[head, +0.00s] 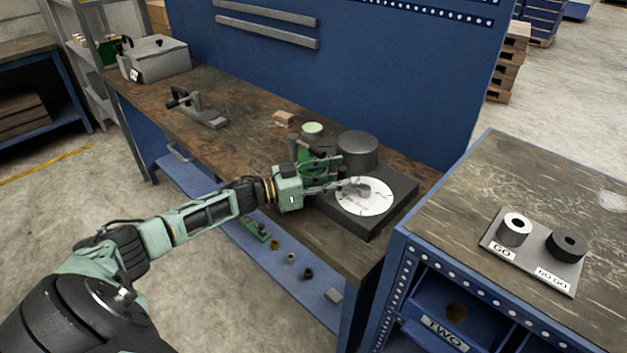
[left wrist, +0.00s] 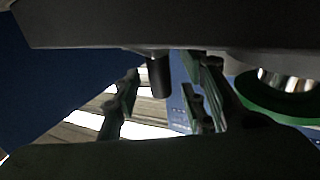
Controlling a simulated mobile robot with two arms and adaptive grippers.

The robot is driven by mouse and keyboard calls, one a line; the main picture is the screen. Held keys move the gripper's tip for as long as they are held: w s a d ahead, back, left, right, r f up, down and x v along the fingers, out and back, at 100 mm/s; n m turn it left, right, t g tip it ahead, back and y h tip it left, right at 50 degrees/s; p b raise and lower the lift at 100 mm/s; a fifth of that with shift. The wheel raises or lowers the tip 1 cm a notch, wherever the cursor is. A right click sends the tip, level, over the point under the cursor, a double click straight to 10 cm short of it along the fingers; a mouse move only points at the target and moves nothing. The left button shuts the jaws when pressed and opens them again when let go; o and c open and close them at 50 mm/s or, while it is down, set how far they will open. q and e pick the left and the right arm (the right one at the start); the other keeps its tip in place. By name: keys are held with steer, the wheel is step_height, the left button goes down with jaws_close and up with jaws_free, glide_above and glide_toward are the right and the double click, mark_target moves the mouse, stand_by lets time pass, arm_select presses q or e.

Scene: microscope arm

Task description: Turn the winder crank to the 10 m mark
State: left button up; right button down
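The winder is a dark box (head: 392,218) on the wooden bench, with a white round dial (head: 372,203) on its top. The dial's marks are too small to read. A grey crank piece (head: 357,188) shows over the dial, partly behind my gripper. My left gripper (head: 336,186) reaches in level from the left, low over the dial. In the left wrist view, its fingers (left wrist: 163,103) are spread apart. A dark upright cylinder, seemingly the crank's handle (left wrist: 158,76), hangs between them with gaps on both sides. My right gripper is not in view.
A grey drum (head: 357,150) and a green-topped round part (head: 312,130) stand just behind the dial. A clamp-like tool (head: 198,108) and a grey box (head: 160,60) lie farther left. A gauge plate (head: 530,272) with two rings lies on the right-hand cabinet.

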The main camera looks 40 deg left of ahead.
arm_select(q)
steer(key=v, duration=1)
steer(key=shift+a, duration=0.15)
steer(key=shift+s, duration=0.1)
steer(key=shift+c, duration=0.4)
